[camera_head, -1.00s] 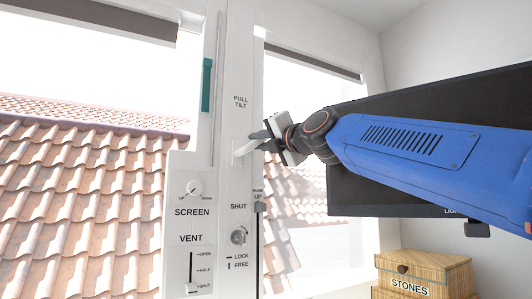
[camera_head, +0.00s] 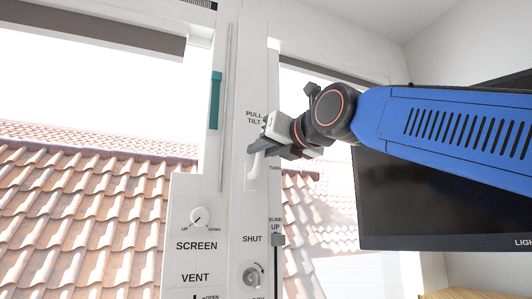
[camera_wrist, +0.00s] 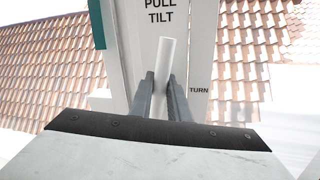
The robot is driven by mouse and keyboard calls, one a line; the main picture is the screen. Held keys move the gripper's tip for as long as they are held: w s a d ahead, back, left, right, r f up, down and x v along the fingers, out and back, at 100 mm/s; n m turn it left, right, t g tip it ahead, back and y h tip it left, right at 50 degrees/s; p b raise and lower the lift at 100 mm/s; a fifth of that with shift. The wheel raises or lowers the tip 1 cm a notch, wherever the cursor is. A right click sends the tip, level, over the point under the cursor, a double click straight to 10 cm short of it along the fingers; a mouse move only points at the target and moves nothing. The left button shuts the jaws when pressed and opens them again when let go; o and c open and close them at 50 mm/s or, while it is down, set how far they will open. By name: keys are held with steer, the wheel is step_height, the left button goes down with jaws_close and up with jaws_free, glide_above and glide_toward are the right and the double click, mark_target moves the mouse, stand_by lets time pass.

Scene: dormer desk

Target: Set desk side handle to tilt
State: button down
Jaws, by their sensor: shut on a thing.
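The white desk-side handle (camera_head: 254,170) sits on the white window post, below the "PULL TILT" label and left of the "TURN" label. My gripper (camera_head: 256,146) is at the handle's upper end, covering part of it. In the wrist view the white handle (camera_wrist: 165,55) rises between the two dark fingers of my gripper (camera_wrist: 162,85), its tip toward the "PULL TILT" label. The fingers are closed on the handle. The handle looks close to upright.
Below the handle are a "SHUT" lock cylinder (camera_head: 252,275) and, to the left, the screen knob (camera_head: 201,217). A blind slider (camera_head: 277,240) is on the right. A dark monitor (camera_head: 445,200) stands close under my arm.

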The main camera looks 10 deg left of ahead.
steer(key=shift+s+a+f+n, duration=0.1)
steer(key=shift+a+n, duration=0.2)
steer(key=shift+n, duration=0.1)
steer(key=c, duration=1.7)
jaws_free()
steer(key=shift+o, duration=0.2)
steer(key=v, duration=1.7)
steer(key=shift+s+d, duration=0.15)
steer(key=shift+s, duration=0.05)
